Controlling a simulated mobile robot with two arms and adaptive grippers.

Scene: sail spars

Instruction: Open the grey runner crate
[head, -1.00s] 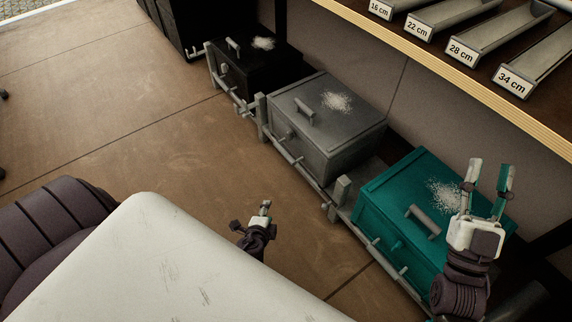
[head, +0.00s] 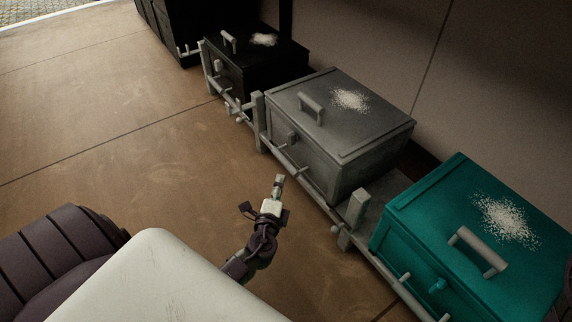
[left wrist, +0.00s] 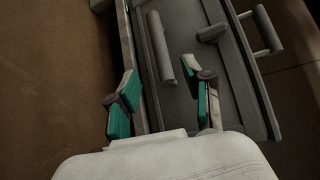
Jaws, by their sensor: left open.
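The grey runner crate (head: 345,155) stands mid-row in the head view, its lid down. A bar handle (head: 311,108) is on the lid, with a pale speckled patch beside it. A small knob (head: 293,138) is on its front. My left gripper (head: 279,180) is in front of the crate, apart from the knob and handle. In the left wrist view its teal-padded fingers (left wrist: 162,95) are spread, with nothing held between them. A grey bar (left wrist: 160,47), the crate's knob (left wrist: 212,32) and lid handle (left wrist: 267,30) lie beyond the fingers. My right gripper is out of view.
A teal crate (head: 400,250) stands to the right and a black crate (head: 265,72) to the left, on the same low rack. A grey rail with posts (head: 355,212) runs along the crates' fronts. The brown floor (head: 130,150) to the left is clear.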

